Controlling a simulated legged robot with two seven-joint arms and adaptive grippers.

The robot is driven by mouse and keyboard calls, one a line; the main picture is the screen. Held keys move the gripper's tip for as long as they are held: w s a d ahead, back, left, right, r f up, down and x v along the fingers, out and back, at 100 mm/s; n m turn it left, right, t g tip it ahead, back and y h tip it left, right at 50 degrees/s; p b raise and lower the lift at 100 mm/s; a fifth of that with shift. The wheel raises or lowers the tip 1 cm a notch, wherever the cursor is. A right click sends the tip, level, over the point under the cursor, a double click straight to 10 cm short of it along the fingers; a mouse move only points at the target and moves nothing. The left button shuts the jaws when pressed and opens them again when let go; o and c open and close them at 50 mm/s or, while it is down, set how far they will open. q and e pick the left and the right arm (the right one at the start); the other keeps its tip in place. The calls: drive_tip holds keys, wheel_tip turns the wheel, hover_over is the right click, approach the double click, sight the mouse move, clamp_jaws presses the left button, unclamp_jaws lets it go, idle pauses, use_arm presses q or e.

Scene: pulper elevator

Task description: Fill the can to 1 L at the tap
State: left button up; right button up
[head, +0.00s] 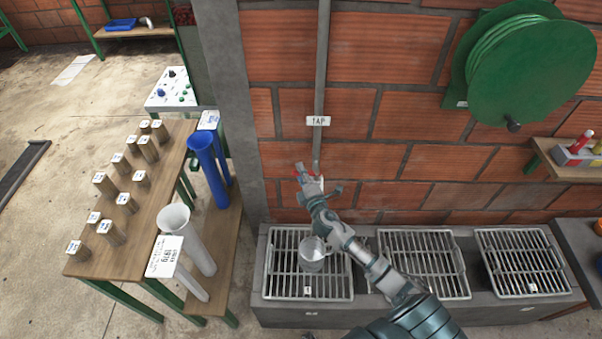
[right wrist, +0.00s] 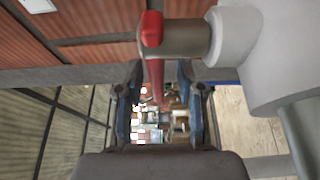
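The metal can (head: 312,256) stands upright on the left grate (head: 285,284), below the tap. I cannot make out any water in it. The tap (head: 318,184) is at the foot of a grey wall pipe, under a "TAP" label (head: 318,121). Its red lever (right wrist: 152,30) shows large in the right wrist view, with a red bar running down from it. My right gripper (head: 312,194) is at the tap. In the right wrist view its fingers (right wrist: 160,90) are apart, with the red bar between them and gaps at both sides. My left gripper is out of view.
Two more grates (head: 425,264) line the grey trough to the right. A green hose reel (head: 525,65) hangs above. On the left, a wooden table (head: 130,215) holds several labelled cylinders. Blue (head: 207,165) and white (head: 188,240) tubes stand beside it.

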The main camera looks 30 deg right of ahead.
drive_tip(key=shift+d, duration=0.1)
clamp_jaws()
